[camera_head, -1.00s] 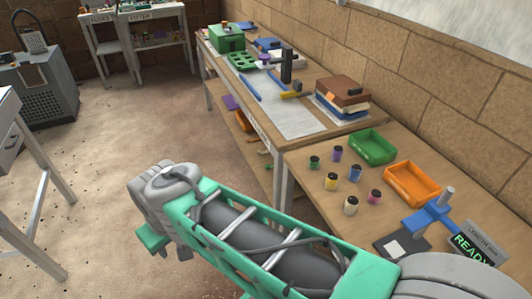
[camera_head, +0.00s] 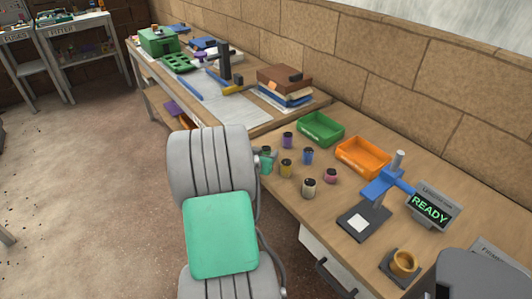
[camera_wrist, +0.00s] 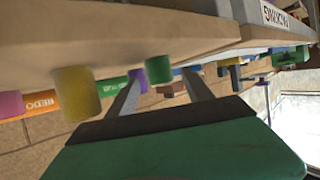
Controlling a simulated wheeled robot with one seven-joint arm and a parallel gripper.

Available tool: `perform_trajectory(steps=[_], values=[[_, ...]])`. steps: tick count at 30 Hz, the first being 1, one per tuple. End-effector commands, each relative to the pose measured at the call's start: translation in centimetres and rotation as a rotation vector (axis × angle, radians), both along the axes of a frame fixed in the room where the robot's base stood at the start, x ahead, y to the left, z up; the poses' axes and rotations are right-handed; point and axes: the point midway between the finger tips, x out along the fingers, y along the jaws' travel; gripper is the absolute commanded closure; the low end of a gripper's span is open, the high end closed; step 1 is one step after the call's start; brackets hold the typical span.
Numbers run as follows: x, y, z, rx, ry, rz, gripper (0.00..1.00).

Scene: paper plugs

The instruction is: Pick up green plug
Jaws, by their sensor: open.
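The green plug (camera_head: 266,162) stands upright with a dark top at the left edge of a group of plugs on the near bench, right beside my arm. In the wrist view, which looks upside down, the green plug (camera_wrist: 158,69) appears between and beyond the two fingers of my gripper (camera_wrist: 161,80). The fingers are apart, with nothing held. I cannot tell the exact gap left to the plug. In the head view my arm hides the gripper.
Close by stand purple (camera_head: 287,140), blue (camera_head: 308,156), yellow (camera_head: 286,169), cream (camera_head: 309,188) and pink (camera_head: 330,175) plugs. Behind them are a green tray (camera_head: 321,142) and an orange tray (camera_head: 383,171). A blue gauge stand (camera_head: 381,187) and a READY display (camera_head: 431,207) stand to the right.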

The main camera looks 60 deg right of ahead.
Motion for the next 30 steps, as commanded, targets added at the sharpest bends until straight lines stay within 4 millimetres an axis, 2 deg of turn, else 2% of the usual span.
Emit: perform_trajectory(steps=[4, 11, 30], values=[[0.3, -2.0, -0.8, 0.001, 0.0, -0.001, 0.4], [0.4, -2.3, -1.0, 0.001, 0.001, 0.0, 0.4], [0.4, -2.2, -0.9, 0.001, 0.001, 0.001, 0.92]])
